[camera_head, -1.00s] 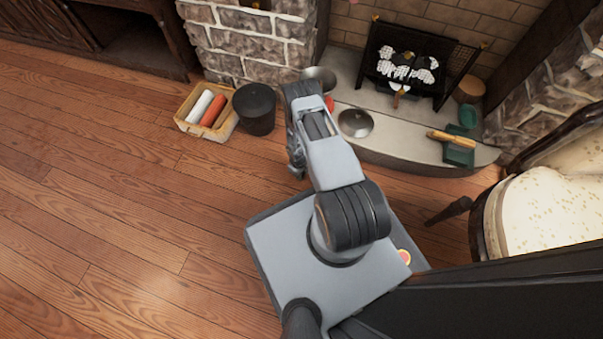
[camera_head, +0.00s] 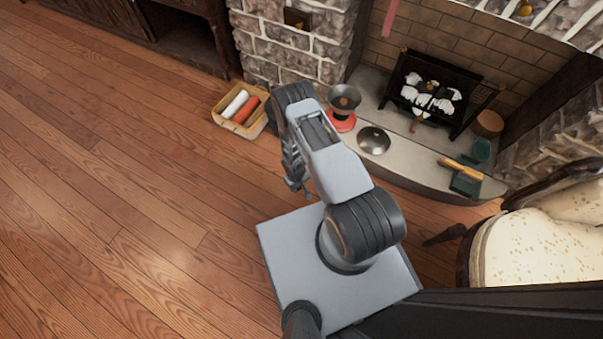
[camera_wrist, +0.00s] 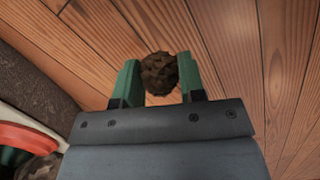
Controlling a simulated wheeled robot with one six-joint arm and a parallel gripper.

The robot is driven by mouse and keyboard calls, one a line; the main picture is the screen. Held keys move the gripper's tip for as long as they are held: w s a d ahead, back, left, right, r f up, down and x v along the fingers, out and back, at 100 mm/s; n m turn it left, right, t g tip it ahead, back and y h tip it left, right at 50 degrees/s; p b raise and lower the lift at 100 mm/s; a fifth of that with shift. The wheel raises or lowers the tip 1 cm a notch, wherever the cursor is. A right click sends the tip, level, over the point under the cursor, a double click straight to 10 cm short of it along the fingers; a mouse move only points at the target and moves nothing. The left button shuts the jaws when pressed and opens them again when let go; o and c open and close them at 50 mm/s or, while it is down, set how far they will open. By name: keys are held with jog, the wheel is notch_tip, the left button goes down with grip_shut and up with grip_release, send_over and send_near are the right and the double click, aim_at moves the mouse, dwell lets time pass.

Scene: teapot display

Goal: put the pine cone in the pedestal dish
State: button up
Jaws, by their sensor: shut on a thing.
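The pine cone (camera_wrist: 159,74) is brown and rough, held between the green fingertips of my gripper (camera_wrist: 158,66) in the wrist view, with wood floor behind it. In the head view my gripper (camera_head: 298,186) hangs beside my forearm above the floor, and the pine cone cannot be made out there. A dark metal bowl (camera_head: 344,94) shows above a red round base (camera_head: 341,122) on the hearth, just right of my arm. It looks like the pedestal dish; its stem is hard to see.
A silver domed lid (camera_head: 374,140) lies on the stone hearth (camera_head: 402,160). A yellow crate (camera_head: 226,117) with white and orange rolls stands left of my arm. The fireplace grate (camera_head: 430,92) is behind, and a cream armchair (camera_head: 535,250) is at right. The floor at left is clear.

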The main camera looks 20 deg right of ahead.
jog(key=shift+s+a+r, duration=0.25)
jog(key=shift+a+r, duration=0.05)
jog(key=shift+a, duration=0.25)
jog(key=shift+w+r, duration=0.15)
jog(key=shift+r, duration=0.1)
jog(key=w+d+r+m, duration=0.1)
jog(key=w+r, duration=0.2)
jog(key=r, duration=0.6)
jog(key=w+r+m, duration=0.1)
jog(key=w+r, duration=0.2)
jog(key=r, duration=0.7)
jog(key=w+d+r+m, duration=0.1)
jog(key=w+r, duration=0.3)
jog(key=r, duration=0.5)
jog(key=s+r+p, duration=0.2)
jog(key=r+p, duration=1.4)
jog(key=s+r+p, duration=0.1)
jog(key=r+p, duration=1.5)
jog(key=shift+s+a+r, duration=0.15)
jog(key=shift+s+a, duration=0.05)
jog(key=shift+s, duration=0.2)
